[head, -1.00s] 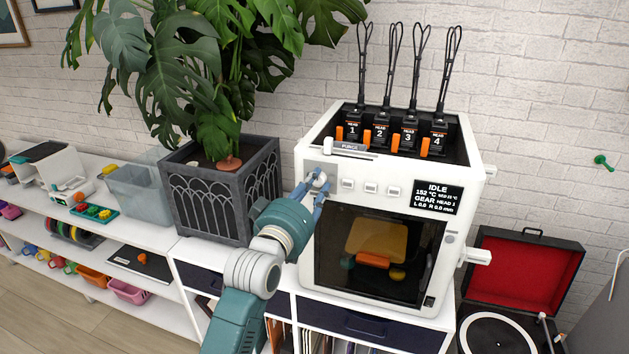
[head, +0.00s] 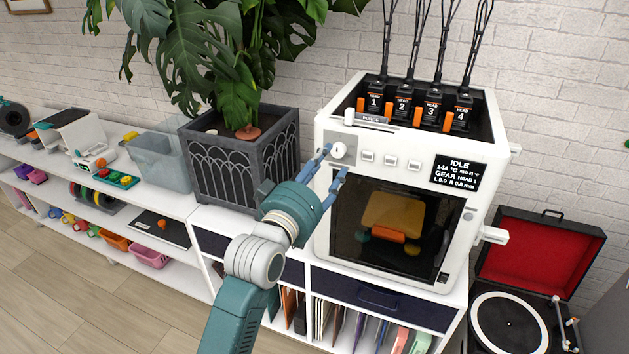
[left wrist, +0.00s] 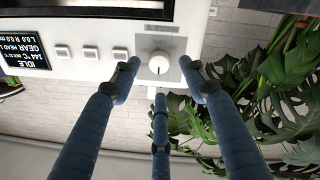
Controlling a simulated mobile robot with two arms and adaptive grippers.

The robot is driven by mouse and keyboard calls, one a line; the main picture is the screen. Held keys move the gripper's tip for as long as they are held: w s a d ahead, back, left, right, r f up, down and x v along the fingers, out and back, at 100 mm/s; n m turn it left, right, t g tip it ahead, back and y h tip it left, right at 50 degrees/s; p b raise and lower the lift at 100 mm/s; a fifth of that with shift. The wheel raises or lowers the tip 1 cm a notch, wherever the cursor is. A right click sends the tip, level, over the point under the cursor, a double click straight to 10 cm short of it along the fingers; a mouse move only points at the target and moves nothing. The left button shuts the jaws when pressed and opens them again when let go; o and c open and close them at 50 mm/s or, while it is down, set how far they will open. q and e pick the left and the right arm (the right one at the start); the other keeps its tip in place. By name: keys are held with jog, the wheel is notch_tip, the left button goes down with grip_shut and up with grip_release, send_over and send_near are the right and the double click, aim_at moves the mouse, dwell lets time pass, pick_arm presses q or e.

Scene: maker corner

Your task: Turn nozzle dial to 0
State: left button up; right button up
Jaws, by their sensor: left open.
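The nozzle dial (head: 338,150) is a round white knob on a grey square plate at the upper left of the white printer's front. In the left wrist view the dial (left wrist: 159,63) is in full sight, with a short dark mark near its lower edge. I cannot read any scale around it. The printer's screen (head: 459,173) reads IDLE, 144 °C, GEAR HEAD 1. My left gripper (head: 334,161) is open just in front of the dial, its blue fingers spread around and apart from it. It also shows in the left wrist view (left wrist: 160,72). My right gripper is not in view.
Three small buttons (head: 391,160) sit right of the dial. The purge lever (head: 367,120) lies just above it. A plant in a dark planter (head: 222,160) stands close on the left. An open record player (head: 535,262) stands at the right.

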pick_arm(q)
jog(key=v, duration=0.7)
jog(key=shift+s, duration=0.25)
jog(key=shift+a, duration=0.1)
